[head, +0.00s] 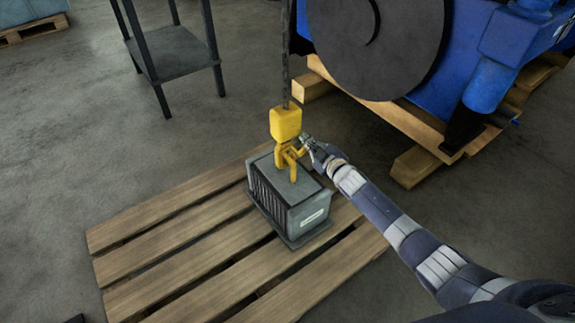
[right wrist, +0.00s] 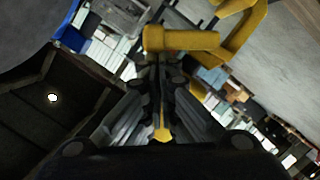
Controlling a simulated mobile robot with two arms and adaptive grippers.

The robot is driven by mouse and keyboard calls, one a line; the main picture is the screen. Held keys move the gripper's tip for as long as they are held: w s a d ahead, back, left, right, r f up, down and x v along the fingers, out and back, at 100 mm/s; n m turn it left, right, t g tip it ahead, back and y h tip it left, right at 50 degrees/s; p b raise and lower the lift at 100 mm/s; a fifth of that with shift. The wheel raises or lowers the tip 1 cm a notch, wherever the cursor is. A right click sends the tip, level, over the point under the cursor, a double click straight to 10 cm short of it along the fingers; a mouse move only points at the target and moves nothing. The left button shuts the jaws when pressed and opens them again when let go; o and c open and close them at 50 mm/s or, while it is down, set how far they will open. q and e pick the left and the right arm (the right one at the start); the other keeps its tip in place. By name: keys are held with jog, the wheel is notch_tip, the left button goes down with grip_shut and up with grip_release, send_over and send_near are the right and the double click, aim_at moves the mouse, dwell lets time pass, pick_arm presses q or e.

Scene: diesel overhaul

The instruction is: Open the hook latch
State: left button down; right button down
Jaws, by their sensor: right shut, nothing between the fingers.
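A yellow hook block (head: 285,125) hangs on a dark chain above a grey ribbed unit (head: 290,205). Its yellow hook (head: 293,172) hangs below the block, at the top of the unit; whether it touches the unit is unclear. My right gripper (head: 309,144) is at the right side of the hook, very near it. In the right wrist view the gripper's dark fingers (right wrist: 160,72) are together, just short of a thick yellow bar (right wrist: 180,39) beside the curved yellow hook (right wrist: 238,38). I cannot tell whether they touch it or which part is the latch. My left gripper is not in view.
The unit stands on a wooden pallet (head: 165,243). A large blue engine (head: 495,65) with a dark round wheel rests on timber (head: 415,166) at the right. A dark metal stand (head: 172,55) is at the back left. Grey floor lies open at the left.

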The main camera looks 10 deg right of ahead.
jog(key=v, duration=1.2)
dwell(0.6)
